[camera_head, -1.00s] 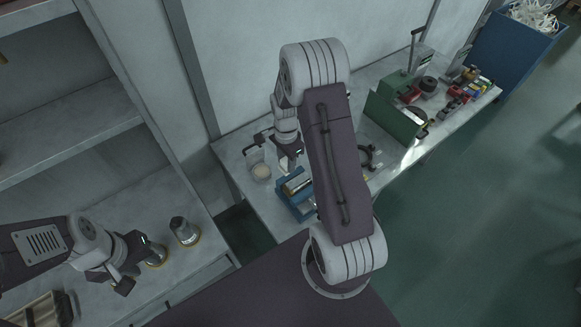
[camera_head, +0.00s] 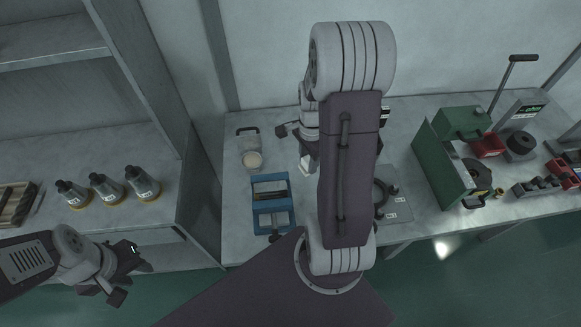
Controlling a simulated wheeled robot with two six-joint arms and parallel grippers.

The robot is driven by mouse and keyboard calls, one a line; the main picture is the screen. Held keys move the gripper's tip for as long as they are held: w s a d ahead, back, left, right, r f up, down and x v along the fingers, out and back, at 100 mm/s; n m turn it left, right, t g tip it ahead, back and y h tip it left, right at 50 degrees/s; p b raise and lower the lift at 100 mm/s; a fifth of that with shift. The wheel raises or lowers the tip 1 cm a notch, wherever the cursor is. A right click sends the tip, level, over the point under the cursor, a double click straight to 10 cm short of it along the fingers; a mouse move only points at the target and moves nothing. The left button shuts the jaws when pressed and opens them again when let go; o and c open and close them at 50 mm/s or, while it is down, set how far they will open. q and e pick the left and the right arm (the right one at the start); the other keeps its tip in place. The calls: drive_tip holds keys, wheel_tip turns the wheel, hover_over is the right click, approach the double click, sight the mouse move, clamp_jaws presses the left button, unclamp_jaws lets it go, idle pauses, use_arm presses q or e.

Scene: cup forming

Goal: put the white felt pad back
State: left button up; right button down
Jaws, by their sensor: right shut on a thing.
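My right gripper (camera_head: 296,150) is over the back part of the workbench, partly hidden by my own arm. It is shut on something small. A small white patch (camera_head: 304,164) shows at its fingers and seems to be the white felt pad, but its outline is too small to be sure. A round cream disc (camera_head: 252,160) lies on a grey plate to the left of this gripper. My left gripper (camera_head: 124,276) is open and empty, low at the left in front of the shelf.
A blue fixture (camera_head: 273,220) stands on the workbench (camera_head: 235,200) in front of the disc. A grey plate with a black ring (camera_head: 385,192) lies right of my arm. A green press (camera_head: 446,160) stands further right. Several grey, yellow-based bottles (camera_head: 141,183) stand on the left shelf.

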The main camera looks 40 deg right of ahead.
drive_tip(key=shift+w+a+f, duration=0.2)
drive_tip(key=shift+w+a, duration=0.1)
drive_tip(key=shift+w, duration=0.25)
drive_tip(key=w+f, duration=0.2)
drive_tip(key=w, duration=0.1)
drive_tip(key=w+d+f, duration=0.1)
drive_tip(key=w+f, duration=0.1)
drive_tip(key=w, duration=0.2)
drive_tip(key=w+d+f+p, duration=0.1)
drive_tip(key=w+f, duration=0.2)
drive_tip(key=w, duration=0.1)
drive_tip(key=shift+d, duration=0.1)
drive_tip(key=shift+s, duration=0.15)
wheel_tip(320, 180, down, 4)
drive_tip(key=shift+r, duration=0.1)
drive_tip(key=shift+f, duration=0.25)
drive_tip(key=c, duration=0.9)
unclamp_jaws()
drive_tip(key=shift+c, duration=0.2)
use_arm(q)
drive_tip(key=shift+w+a+r, duration=0.2)
drive_tip(key=shift+w+a, duration=0.1)
drive_tip(key=shift+a, duration=0.05)
